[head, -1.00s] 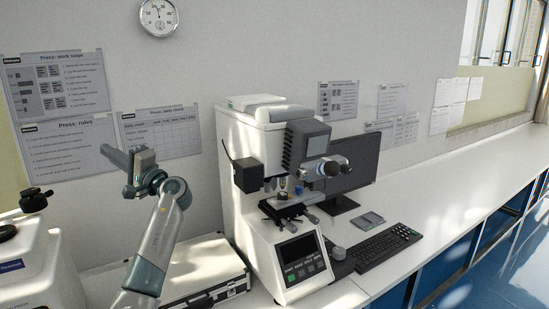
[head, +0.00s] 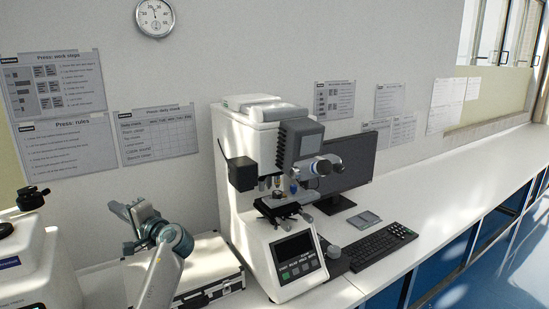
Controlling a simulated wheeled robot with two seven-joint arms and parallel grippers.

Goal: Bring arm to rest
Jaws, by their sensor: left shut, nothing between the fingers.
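My left arm comes in from the lower left in the head view. Its gripper (head: 122,208) is shut and empty, pointing up and left, above the silver case and in front of the wall. It is apart from the hardness tester (head: 237,190), which stands to its right. My right gripper is not in the view.
A silver case (head: 212,262) lies on the white bench (head: 345,293) behind my arm. Another white machine (head: 35,265) stands at the far left. A monitor (head: 352,165), a keyboard (head: 385,247) and a small grey device (head: 363,220) are right of the tester. The bench farther right is clear.

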